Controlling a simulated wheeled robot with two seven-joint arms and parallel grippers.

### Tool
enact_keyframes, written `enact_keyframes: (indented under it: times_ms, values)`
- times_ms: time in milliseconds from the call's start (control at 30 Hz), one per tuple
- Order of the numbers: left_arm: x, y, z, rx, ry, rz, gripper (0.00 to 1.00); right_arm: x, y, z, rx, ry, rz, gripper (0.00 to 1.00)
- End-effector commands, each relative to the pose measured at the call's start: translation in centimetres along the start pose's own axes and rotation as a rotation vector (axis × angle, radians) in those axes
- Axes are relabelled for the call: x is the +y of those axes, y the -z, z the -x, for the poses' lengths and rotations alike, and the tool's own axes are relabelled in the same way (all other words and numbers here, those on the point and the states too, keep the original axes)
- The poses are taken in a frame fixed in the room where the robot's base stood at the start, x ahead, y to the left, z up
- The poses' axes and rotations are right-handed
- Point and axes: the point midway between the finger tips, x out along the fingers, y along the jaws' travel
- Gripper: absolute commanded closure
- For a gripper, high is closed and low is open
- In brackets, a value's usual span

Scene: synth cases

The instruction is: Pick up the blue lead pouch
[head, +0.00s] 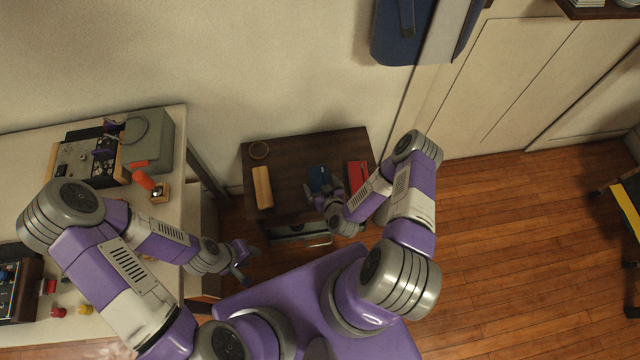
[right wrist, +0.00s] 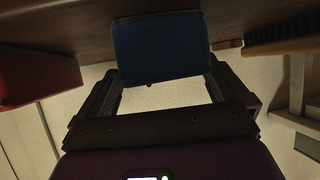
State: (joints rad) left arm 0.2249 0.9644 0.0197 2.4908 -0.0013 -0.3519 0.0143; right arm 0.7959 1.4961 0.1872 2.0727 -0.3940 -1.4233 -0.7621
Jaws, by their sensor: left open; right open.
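The blue lead pouch (head: 318,178) lies on a small dark wooden cabinet (head: 300,155), between a tan block and a red item. In the right wrist view the blue pouch (right wrist: 160,48) fills the top middle, just beyond and between the fingers. My right gripper (head: 322,197) is at the pouch's near edge, open and empty; its two fingers also show in the right wrist view (right wrist: 160,95). I cannot tell whether they touch the pouch. My left gripper (head: 246,265) is open and empty, low between the white table and the cabinet.
A white table (head: 178,160) with devices stands at left.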

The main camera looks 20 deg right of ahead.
Motion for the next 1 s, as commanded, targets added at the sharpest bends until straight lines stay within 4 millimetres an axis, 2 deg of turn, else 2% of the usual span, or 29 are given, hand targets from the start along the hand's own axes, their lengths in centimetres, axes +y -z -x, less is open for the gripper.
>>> enact_keyframes:
  times_ms: [100, 400, 800, 833, 900, 1000]
  values:
    - [0.0, 0.0, 0.1, 0.0, 0.0, 0.0, 0.57, 0.0, 0.1, 0.0, 0.0, 0.0, 0.0, 0.0]
    - [0.0, 0.0, 0.1, 0.0, 0.0, 0.0, 0.57, 0.0, 0.0, 0.1, -0.001, 0.001, 0.0, 0.46]
    - [0.1, 0.0, 0.1, 0.0, 0.0, 0.0, 0.57, 0.0, 0.2, 0.2, -0.002, 0.001, 0.0, 0.48]
    - [0.1, 0.0, 0.3, 0.0, 0.0, 0.0, 0.57, 0.0, 0.4, 0.3, -0.001, 0.001, 0.0, 0.49]
    - [0.3, 0.0, 0.7, 0.0, 0.0, 0.0, 0.57, 0.0, 1.1, 0.7, -0.001, 0.002, 0.0, 0.62]
    - [0.6, -0.1, 1.6, 0.0, 0.0, 0.0, 0.57, -0.1, 2.9, 1.6, 0.001, 0.003, 0.001, 0.62]
